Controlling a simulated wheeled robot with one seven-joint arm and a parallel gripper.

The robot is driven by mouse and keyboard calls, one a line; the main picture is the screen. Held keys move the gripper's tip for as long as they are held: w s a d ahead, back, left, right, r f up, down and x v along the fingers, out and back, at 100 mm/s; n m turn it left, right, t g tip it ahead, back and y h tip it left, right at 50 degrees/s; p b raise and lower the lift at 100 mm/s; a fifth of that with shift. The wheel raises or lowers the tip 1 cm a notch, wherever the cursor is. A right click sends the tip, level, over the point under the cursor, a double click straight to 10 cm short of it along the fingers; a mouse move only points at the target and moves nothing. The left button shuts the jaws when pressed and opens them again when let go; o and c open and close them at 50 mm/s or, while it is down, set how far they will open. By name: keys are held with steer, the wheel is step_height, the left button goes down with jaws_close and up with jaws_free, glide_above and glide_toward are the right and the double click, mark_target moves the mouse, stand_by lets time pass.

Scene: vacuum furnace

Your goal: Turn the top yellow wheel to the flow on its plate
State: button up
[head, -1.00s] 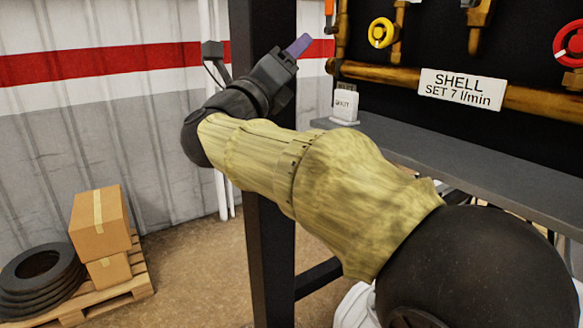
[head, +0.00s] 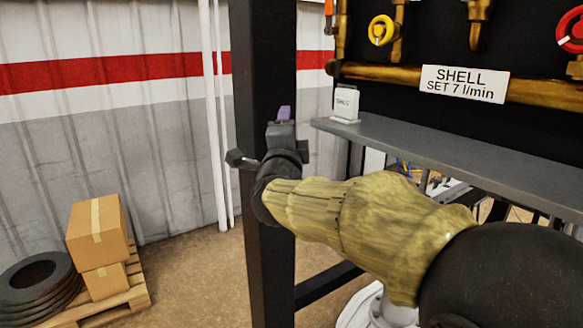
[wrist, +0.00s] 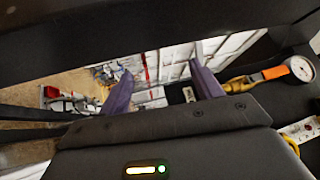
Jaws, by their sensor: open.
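A yellow wheel (head: 381,30) is mounted on brass pipework on the black panel, at the top of the head view. The plate below it (head: 464,84) reads "SHELL SET 7 l/min". My gripper (head: 284,113) is left of and below the yellow wheel, in front of the dark post and apart from the panel. In the wrist view its two purple fingers (wrist: 161,88) stand apart with nothing between them. The wheel's flow reading does not show in the head view.
A red wheel (head: 570,34) is at the right edge. A grey shelf (head: 455,150) runs below the pipe, with a small white box (head: 346,104) on its left end. A black post (head: 270,260) stands behind my arm. A gauge (wrist: 301,69) shows in the wrist view.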

step_height(320, 180, down, 7)
steer(key=d+n+g+y, duration=0.1)
steer(key=n+g, duration=0.1)
steer(key=n, duration=0.2)
steer(key=shift+w+y+b, duration=0.15)
steer(key=shift+y+b, duration=0.15)
steer(key=shift+b, duration=0.1)
steer(key=s+d+f+n+g, duration=0.2)
steer(key=f+n+g, duration=0.1)
steer(key=f, duration=0.4)
steer(key=s+d+f+n+g+y, duration=0.1)
steer(key=s+d+f+n+g, duration=0.15)
steer(key=f, duration=0.35)
steer(key=s+d+f+n+g, duration=0.2)
steer(key=s+f+n, duration=0.1)
steer(key=f, duration=0.4)
steer(key=s+d+f+n+g, duration=0.1)
steer(key=s+d+f+g, duration=0.1)
steer(key=s, duration=0.4)
steer(key=s+d+f+n+g+h, duration=0.1)
steer(key=s+d+f+n+g, duration=0.1)
steer(key=s+f, duration=0.4)
steer(key=s+d+f+n+g, duration=0.2)
steer(key=s+d+f+g, duration=0.2)
steer(key=s+f, duration=0.1)
steer(key=shift+s+d+f+h, duration=0.3)
steer(key=shift+s+f, duration=0.1)
steer(key=shift+s, duration=0.15)
steer(key=shift+g, duration=0.25)
steer(key=shift+c, duration=0.5)
